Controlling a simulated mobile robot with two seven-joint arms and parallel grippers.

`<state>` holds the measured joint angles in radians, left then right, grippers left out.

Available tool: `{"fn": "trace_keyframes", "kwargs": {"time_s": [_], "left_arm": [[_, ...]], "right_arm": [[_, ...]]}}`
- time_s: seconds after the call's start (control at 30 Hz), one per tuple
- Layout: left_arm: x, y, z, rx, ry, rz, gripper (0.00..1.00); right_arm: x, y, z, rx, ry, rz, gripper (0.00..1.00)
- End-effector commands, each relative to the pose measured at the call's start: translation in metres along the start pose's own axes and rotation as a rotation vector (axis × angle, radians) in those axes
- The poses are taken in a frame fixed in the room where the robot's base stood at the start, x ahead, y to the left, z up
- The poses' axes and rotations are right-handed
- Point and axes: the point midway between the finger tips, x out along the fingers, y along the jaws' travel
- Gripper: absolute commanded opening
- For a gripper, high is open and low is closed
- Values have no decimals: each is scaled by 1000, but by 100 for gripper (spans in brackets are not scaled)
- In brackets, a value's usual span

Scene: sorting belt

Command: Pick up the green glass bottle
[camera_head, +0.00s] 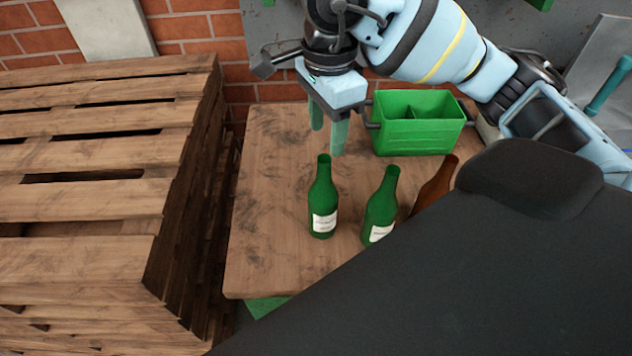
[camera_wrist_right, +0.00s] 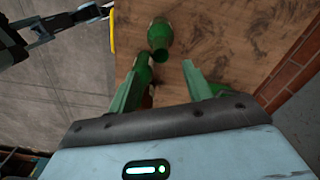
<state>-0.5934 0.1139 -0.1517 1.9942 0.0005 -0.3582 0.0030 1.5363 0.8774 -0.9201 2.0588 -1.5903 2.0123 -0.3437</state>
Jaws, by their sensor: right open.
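Two green glass bottles with white labels stand upright on the wooden table: a left one (camera_head: 322,205) and a right one (camera_head: 380,209). My right gripper (camera_head: 328,131) is open and empty, its fingers pointing down, behind and above the left bottle. In the right wrist view, one green bottle (camera_wrist_right: 160,38) shows beyond the open fingers of my right gripper (camera_wrist_right: 160,82). Another green bottle (camera_wrist_right: 143,71) is partly hidden by the left finger there. I cannot see my left gripper clearly in either view.
A brown bottle (camera_head: 436,187) stands right of the green ones, its lower part hidden by a large dark shape. A green divided bin (camera_head: 417,142) sits at the table's back. Wooden pallets (camera_head: 90,160) are stacked left. The table's (camera_head: 265,215) left part is clear.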

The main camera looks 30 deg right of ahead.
Motion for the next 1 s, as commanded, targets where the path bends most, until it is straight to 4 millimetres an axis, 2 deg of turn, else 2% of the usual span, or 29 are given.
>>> {"fn": "trace_keyframes", "kwargs": {"time_s": [0.13,0.3,0.57,0.9,1.0], "left_arm": [[-4,2,18,-4,-36,3,48],[-3,3,26,-5,-50,5,48],[-1,3,22,-4,-41,5,48],[1,3,26,-6,-47,6,48],[1,4,27,-6,-48,7,48]], "right_arm": [[4,0,0,-1,0,4,50],[22,0,1,-2,-1,9,50],[30,0,1,-2,-3,5,50],[72,-3,1,-1,-4,8,50],[78,-2,1,-2,-4,6,50]]}}
